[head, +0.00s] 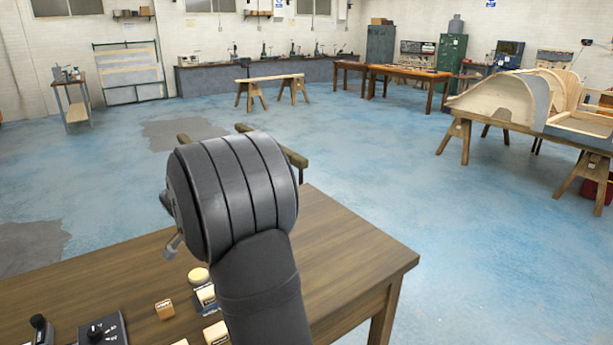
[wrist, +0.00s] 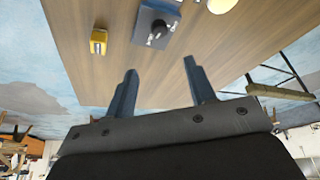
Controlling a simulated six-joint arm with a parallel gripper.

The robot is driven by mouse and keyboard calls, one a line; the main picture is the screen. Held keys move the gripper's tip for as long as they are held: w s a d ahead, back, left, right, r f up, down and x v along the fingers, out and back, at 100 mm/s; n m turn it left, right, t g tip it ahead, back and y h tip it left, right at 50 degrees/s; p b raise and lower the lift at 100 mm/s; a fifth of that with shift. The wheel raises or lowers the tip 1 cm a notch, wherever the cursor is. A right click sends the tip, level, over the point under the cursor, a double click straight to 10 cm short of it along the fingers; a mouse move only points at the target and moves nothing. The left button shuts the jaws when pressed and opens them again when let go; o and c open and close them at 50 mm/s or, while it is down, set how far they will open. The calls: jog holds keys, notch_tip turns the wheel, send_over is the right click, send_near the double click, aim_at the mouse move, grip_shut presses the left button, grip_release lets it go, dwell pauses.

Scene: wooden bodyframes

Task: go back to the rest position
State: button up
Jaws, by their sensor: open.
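My gripper (wrist: 160,88) is open in the wrist view. Its two fingers stand apart with nothing between them, above the wooden table top (wrist: 110,50). In the head view my dark arm rises over the table (head: 350,243), and its thick wrist part hides the middle of the table. The gripper's fingers are mostly hidden there.
On the table's near left are small wooden blocks (head: 165,309), a pale round-topped piece (head: 199,277) and a black dial box (head: 103,331). The wrist view shows a yellow block (wrist: 98,42) and a blue-grey dial box (wrist: 155,27). The table's right part is clear.

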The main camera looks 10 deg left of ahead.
jog(key=x, duration=1.5)
jog(key=shift+w+f, duration=0.15)
jog(key=v, duration=1.7)
jog(key=x, duration=1.7)
jog(key=shift+f, duration=0.1)
jog(key=shift+d+n+y, duration=0.1)
jog(key=shift+n+y, duration=0.2)
jog(key=shift+n, duration=0.4)
jog(key=shift+d+n+y, duration=0.1)
jog(key=shift+n+y, duration=0.45)
jog(key=shift+n, duration=0.95)
jog(key=shift+d+n+y, duration=0.1)
jog(key=shift+n+y, duration=0.45)
jog(key=shift+n, duration=0.95)
jog(key=shift+w+n+g+y, duration=0.1)
jog(key=shift+n+g+y, duration=0.55)
jog(key=shift+n, duration=1.15)
jog(key=shift+n+g+y, duration=0.35)
jog(key=shift+n+g, duration=0.1)
jog(key=shift+n, duration=1.25)
